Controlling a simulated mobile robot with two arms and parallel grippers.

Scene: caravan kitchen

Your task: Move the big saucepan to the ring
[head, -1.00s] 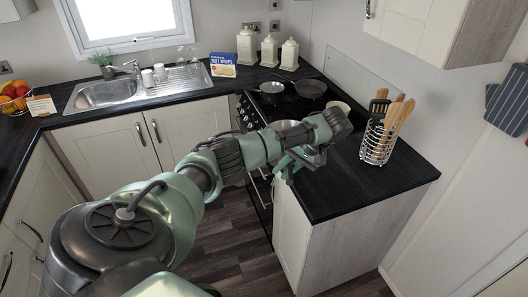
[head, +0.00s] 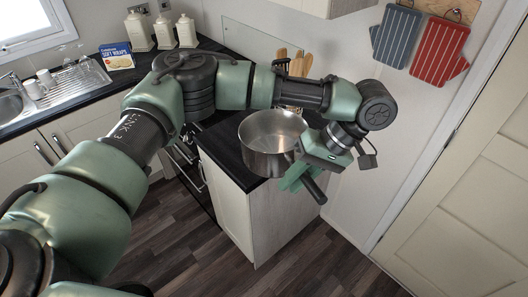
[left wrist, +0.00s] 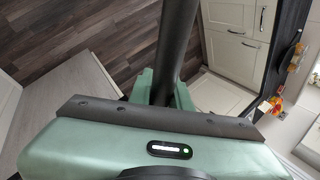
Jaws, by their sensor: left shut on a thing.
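The big saucepan (head: 270,132) is bright metal with a dark handle (head: 314,189). It is upright and looks empty, over the worktop's front end in the head view. I cannot tell whether its base touches the worktop. My left gripper (head: 296,178) is shut on the handle close to the pan's body. In the left wrist view the dark handle (left wrist: 176,45) runs up from between the fingers. The hob and its rings are hidden behind my left arm in the head view. My right gripper is not in view.
The dark worktop (head: 222,150) ends near the saucepan. Wooden utensils (head: 297,62) stand behind my arm. Canisters (head: 162,32) and a wraps box (head: 116,56) are at the back left. Oven gloves (head: 396,36) hang on the right wall, near a door (head: 465,165).

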